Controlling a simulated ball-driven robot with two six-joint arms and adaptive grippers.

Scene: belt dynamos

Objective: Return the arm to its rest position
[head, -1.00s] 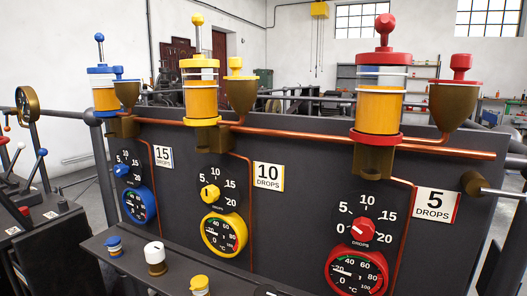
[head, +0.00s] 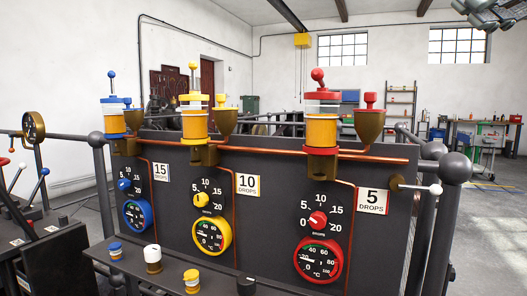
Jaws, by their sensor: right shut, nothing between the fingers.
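My right gripper (head: 492,14) shows at the top right corner of the head view, high in front of the far wall and partly cut off by the frame. It is shut and empty, well apart from the dark panel (head: 270,200). My left gripper is not in view. The panel carries three oilers: blue (head: 115,122), yellow (head: 195,122) and red (head: 322,130). The red oiler's top knob (head: 317,74) leans to one side. Each oiler has a drops dial and a round gauge below it.
A shelf with knobs (head: 153,258) runs along the panel's front. Levers (head: 40,185) stand at the left. A white-tipped lever (head: 435,189) sticks out at the panel's right, near a dark rail post (head: 456,168). Open floor lies at the right.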

